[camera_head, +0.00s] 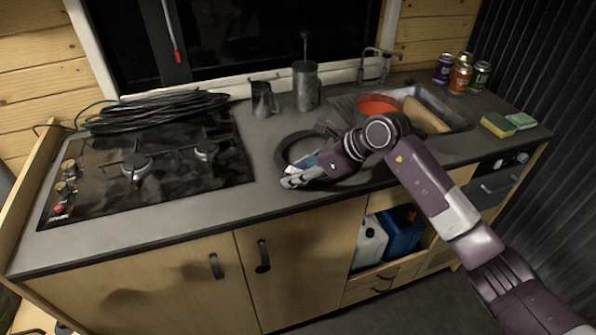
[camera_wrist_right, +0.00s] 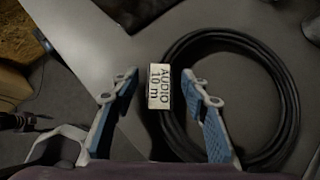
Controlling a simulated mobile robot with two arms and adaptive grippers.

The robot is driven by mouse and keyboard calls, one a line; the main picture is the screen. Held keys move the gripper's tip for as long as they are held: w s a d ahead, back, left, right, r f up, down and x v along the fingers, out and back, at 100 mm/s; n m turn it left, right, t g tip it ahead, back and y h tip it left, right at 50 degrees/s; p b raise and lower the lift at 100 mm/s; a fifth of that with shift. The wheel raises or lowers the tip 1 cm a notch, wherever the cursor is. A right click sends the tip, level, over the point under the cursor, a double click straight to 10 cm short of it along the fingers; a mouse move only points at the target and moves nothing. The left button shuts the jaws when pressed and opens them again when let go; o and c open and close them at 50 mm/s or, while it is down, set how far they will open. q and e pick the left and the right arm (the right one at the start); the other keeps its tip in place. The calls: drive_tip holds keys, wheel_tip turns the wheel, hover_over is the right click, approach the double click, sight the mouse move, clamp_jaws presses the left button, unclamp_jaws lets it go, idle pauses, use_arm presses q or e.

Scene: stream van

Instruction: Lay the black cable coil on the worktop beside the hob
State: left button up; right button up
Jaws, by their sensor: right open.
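The black cable coil (camera_head: 281,152) lies flat on the grey worktop (camera_head: 262,196), just right of the hob (camera_head: 190,178). In the right wrist view the coil (camera_wrist_right: 287,95) is a ring with a pale tag reading "AUDIO 10 m" (camera_wrist_right: 159,87). My right gripper (camera_head: 300,174) is low over the coil's front part. Its fingers are open, and in the right wrist view (camera_wrist_right: 163,84) the tag and the coil's left side show between them. I cannot tell whether a finger touches the cable. My arm hides part of the coil in the head view. My left gripper is out of view.
A loose black cable bundle (camera_head: 165,108) lies along the hob's back edge. The sink (camera_head: 440,104) holds a red bowl (camera_head: 378,105). Cans (camera_head: 460,78) and sponges (camera_head: 497,125) are at right. The worktop's front edge is close.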

drive_tip(key=b+v, duration=0.2)
drive_tip(key=v, duration=1)
drive_tip(key=shift+a, duration=0.1)
